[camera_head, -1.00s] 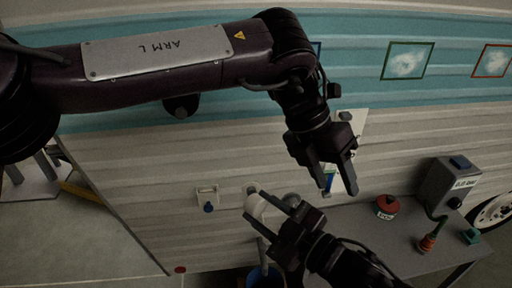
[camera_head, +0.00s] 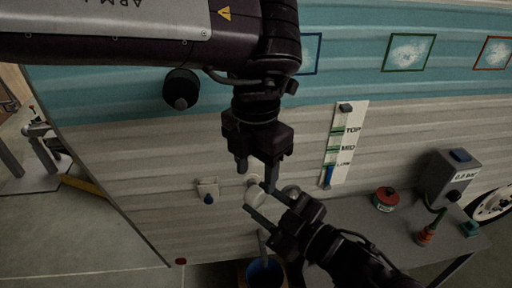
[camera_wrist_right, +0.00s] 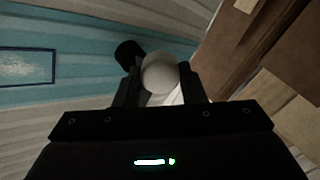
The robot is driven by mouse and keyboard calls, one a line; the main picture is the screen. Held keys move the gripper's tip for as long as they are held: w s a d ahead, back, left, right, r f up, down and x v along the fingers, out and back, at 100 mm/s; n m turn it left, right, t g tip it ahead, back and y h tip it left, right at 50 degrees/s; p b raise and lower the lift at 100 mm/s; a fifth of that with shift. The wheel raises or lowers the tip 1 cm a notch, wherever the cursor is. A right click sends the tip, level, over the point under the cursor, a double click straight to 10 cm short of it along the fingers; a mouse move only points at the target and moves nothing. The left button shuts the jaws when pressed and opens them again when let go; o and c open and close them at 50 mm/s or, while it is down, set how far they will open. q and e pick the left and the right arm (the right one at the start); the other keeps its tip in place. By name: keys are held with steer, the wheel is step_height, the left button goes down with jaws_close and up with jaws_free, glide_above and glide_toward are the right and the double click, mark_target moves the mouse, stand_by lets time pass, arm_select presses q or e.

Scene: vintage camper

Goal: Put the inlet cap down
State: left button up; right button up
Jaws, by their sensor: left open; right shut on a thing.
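The inlet cap (camera_head: 254,198) is a pale, rounded piece between the fingers of my right gripper (camera_head: 256,200). In the right wrist view the cap (camera_wrist_right: 158,75) shows as a whitish ball shape between the two dark fingertips. My right gripper is shut on it in front of the camper's lower wall. My left gripper (camera_head: 257,180) is open and empty, pointing down just above the cap in the picture. Its fingers partly cover a small round grey wall fitting. I cannot tell how far the cap is from the wall.
A grey table (camera_head: 345,212) at the right carries a red-topped round container (camera_head: 386,199), a grey meter box (camera_head: 450,178) and an orange-and-green fitting (camera_head: 426,235). A level board (camera_head: 346,143) hangs on the wall. A blue bucket (camera_head: 262,272) stands below my right gripper.

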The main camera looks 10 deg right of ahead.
mark_target(256, 191)
arm_select(q)
step_height(256, 191, down, 6)
steer(key=shift+r, duration=0.1)
stand_by(0.4)
steer(key=c, duration=1)
steer(key=shift+c, duration=0.3)
arm_select(e)
steer(key=o, duration=1.2)
steer(key=shift+f, duration=0.1)
